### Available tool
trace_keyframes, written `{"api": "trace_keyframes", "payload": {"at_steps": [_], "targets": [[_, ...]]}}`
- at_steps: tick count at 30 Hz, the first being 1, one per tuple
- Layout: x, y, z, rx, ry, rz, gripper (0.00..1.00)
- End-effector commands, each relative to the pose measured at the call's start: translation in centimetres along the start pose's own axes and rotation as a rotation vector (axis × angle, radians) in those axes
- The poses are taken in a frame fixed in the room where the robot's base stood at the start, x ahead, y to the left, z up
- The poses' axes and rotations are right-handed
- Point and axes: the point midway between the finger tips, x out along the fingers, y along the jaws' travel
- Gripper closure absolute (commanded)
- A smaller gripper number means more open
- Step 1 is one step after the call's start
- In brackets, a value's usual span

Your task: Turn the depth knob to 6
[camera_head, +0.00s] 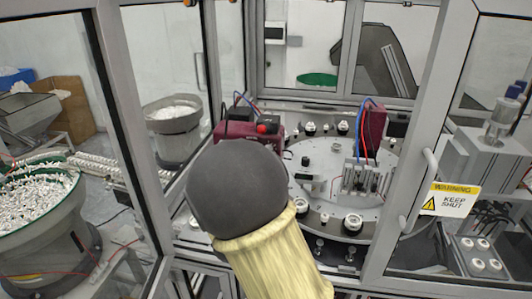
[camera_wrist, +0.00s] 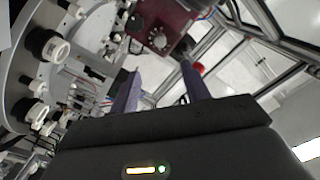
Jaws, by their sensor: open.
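A dark red box (camera_wrist: 178,18) is at the top of the wrist view. A round knob (camera_wrist: 160,41) sits on its face, with a smaller dark round part beside it. The knob's setting is too small to read. My gripper (camera_wrist: 161,68) is open and empty, its two purple fingers pointing toward the box. The knob shows between and beyond the fingertips, apart from them. In the head view a dark red box (camera_head: 222,131) with a red button (camera_head: 266,127) stands behind my arm, which hides part of it and my gripper.
A round machine table (camera_head: 345,165) with several fixtures lies to the right. A second dark red unit (camera_head: 373,122) stands at its back. Door frames and a warning sign (camera_head: 452,199) bound the cell opening. Part bowls (camera_head: 172,118) are at the left.

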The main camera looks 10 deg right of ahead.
Motion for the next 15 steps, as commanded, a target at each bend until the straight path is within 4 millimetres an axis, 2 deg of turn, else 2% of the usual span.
{"api": "trace_keyframes", "payload": {"at_steps": [3,15], "targets": [[2.3,-0.2,-0.4,-0.002,0.004,0.003,0.53],[9.2,-0.1,-0.5,-0.003,0.003,0.003,0.53]]}}
